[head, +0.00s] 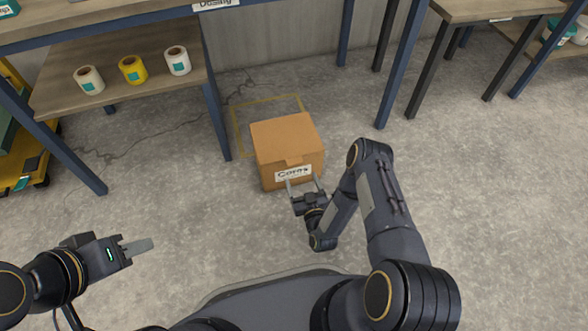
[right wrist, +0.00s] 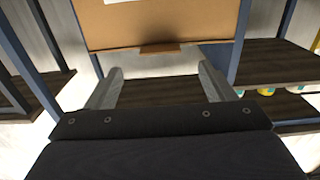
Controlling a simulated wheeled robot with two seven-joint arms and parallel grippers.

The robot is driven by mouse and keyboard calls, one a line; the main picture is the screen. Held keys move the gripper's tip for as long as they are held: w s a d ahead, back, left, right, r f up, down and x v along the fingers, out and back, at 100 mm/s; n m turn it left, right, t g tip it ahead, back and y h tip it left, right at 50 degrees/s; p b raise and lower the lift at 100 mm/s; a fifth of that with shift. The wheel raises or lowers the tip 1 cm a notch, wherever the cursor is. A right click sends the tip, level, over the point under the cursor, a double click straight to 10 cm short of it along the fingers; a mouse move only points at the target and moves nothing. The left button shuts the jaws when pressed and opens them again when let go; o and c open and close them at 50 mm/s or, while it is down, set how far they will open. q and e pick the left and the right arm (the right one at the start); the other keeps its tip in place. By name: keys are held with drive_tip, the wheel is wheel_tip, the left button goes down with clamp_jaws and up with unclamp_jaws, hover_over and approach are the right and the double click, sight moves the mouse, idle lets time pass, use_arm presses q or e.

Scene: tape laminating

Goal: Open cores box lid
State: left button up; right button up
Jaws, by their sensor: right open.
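My right gripper (head: 301,184) is open and empty at the front of the box, near the label. In the right wrist view the open fingers (right wrist: 158,78) point towards the box (right wrist: 160,22) and its tab (right wrist: 160,48). I cannot tell whether they touch it. My left gripper (head: 138,247) is far from the box, at lower left, seen side-on; its opening is unclear.
A table with a lower shelf (head: 120,90) stands at left, holding two white rolls and a yellow roll (head: 132,70). Its blue leg (head: 215,120) is close to the box's left. More tables (head: 490,10) stand at upper right. The floor (head: 200,220) in front is clear.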

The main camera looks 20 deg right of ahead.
drive_tip(key=w+b, duration=0.2)
drive_tip(key=w, duration=0.5)
drive_tip(key=shift+w+a+b, duration=0.15)
drive_tip(key=shift+w+b, duration=0.1)
drive_tip(key=shift+b, duration=0.1)
drive_tip(key=shift+r, duration=0.1)
